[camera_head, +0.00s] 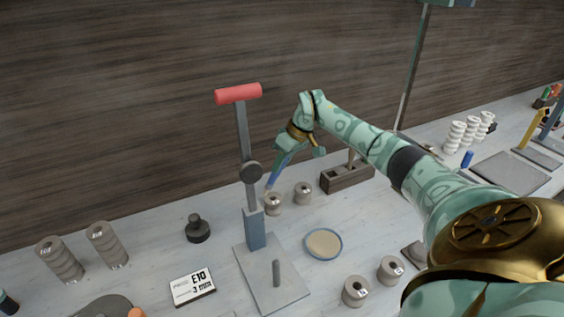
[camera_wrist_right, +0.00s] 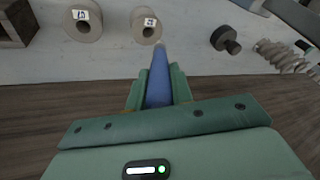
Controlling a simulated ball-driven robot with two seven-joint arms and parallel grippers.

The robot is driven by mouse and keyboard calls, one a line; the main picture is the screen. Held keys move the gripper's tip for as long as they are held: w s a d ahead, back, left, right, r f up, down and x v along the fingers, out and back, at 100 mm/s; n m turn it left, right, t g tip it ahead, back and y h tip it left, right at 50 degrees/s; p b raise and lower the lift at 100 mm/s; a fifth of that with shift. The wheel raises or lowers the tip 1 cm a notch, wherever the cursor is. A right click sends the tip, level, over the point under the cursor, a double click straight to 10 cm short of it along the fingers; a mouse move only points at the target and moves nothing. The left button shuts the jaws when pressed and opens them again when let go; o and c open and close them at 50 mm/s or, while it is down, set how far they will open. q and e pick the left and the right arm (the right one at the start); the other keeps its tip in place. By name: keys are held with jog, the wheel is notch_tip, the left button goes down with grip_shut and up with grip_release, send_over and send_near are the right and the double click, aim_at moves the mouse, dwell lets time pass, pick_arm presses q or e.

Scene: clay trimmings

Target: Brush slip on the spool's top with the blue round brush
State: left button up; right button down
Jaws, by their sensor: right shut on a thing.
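My right gripper (camera_head: 287,150) is shut on the blue round brush (camera_head: 279,172), which slants down to the left. In the right wrist view the blue brush (camera_wrist_right: 159,84) lies between the two green fingers. Its tan tip is at or just above the top of a grey-brown spool (camera_head: 272,206); I cannot tell whether they touch. This labelled spool (camera_wrist_right: 147,28) also shows just beyond the tip in the wrist view. A second spool (camera_head: 303,196) stands to its right. A shallow blue-rimmed dish (camera_head: 324,244) with tan contents, perhaps slip, lies in front. My left gripper is out of view.
A press-like stand (camera_head: 251,228) with a red handle (camera_head: 238,93) rises left of the brush. A wooden block holder (camera_head: 346,178) stands to the right. Two more spools (camera_head: 356,291) sit front right. A dark knob (camera_head: 198,229) and a label card (camera_head: 193,287) lie left.

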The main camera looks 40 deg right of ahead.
jog(key=shift+f, duration=0.45)
dwell(0.6)
jog(key=shift+r, duration=0.1)
jog(key=shift+r+p, duration=0.35)
jog(key=shift+p, duration=0.3)
jog(key=s+p, duration=0.2)
jog(key=p, duration=0.1)
jog(key=shift+a, duration=0.35)
jog(key=shift+f, duration=0.45)
dwell(0.7)
